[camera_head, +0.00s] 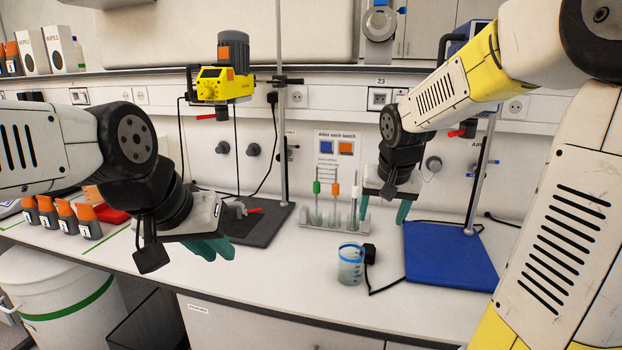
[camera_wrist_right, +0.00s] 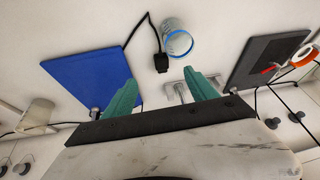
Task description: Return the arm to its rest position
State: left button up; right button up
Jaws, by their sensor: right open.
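My right arm comes in from the right in the head view. Its gripper (camera_head: 386,208) hangs over the bench, between the test tube rack (camera_head: 322,223) and the blue stand base (camera_head: 448,256). In the right wrist view the teal fingers of the right gripper (camera_wrist_right: 160,84) are spread apart with nothing between them. My left gripper (camera_head: 212,249) is over the front left part of the bench, with teal fingers pointing down. From this angle I cannot tell how far apart they are. I see nothing held in it.
A beaker with a blue rim (camera_head: 351,265) stands near the bench front, beside a black plug (camera_head: 369,254) with a cable. A stirrer stand with a dark base (camera_head: 252,228) is at centre left. Orange-capped bottles (camera_head: 66,213) stand at the left.

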jog(key=s+a+r+n+y, duration=0.1)
jog(key=s+r, duration=0.1)
jog(key=s, duration=0.7)
jog(key=s+a+r+n+t+y, duration=0.1)
jog(key=s+a+r, duration=0.1)
jog(key=s, duration=0.7)
jog(key=shift+s+a+n, duration=0.15)
jog(key=shift+s+n, duration=0.15)
jog(key=shift+s, duration=0.1)
jog(key=shift+r, duration=0.1)
